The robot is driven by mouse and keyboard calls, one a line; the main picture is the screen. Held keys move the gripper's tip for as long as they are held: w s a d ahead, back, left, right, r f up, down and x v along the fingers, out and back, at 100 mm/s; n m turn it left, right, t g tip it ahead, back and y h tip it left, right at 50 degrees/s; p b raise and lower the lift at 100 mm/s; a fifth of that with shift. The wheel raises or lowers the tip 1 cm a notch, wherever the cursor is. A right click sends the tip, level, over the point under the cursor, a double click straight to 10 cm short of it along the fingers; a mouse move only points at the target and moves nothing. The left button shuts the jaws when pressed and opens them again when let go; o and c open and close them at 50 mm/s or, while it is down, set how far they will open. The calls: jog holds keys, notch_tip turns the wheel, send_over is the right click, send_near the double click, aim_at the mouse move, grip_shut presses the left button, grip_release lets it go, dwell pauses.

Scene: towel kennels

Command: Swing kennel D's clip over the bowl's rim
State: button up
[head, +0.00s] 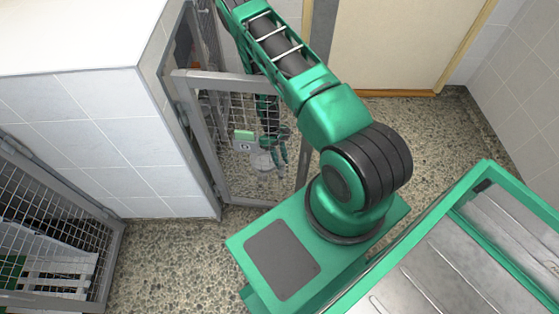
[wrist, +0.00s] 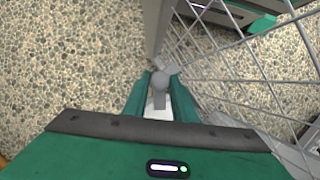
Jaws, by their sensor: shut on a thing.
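The mesh door (head: 180,82) stands out from the tiled kennel block in the head view. My gripper (head: 277,152) shows through or beside its mesh, low on the door. In the wrist view my gripper's two green fingers (wrist: 160,102) are closed on a small grey piece with a rounded knob (wrist: 160,82), which looks like the clip. A pale, rounded thing (head: 262,163), perhaps the bowl, is beside the fingers in the head view, small and partly screened by mesh. I cannot tell whether the clip lies over the bowl's rim.
Mesh (wrist: 240,75) runs close along the right of my fingers in the wrist view. Another mesh door (head: 50,225) is at the lower left. Speckled floor (head: 165,262) between them is clear.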

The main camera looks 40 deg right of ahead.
jog(key=shift+w+a+n, duration=0.25)
jog(key=shift+a+n, duration=0.05)
jog(key=o, duration=0.9)
jog(key=shift+o, duration=0.7)
jog(key=shift+s+d, duration=0.15)
jog(key=v, duration=1)
jog(key=shift+r, duration=0.35)
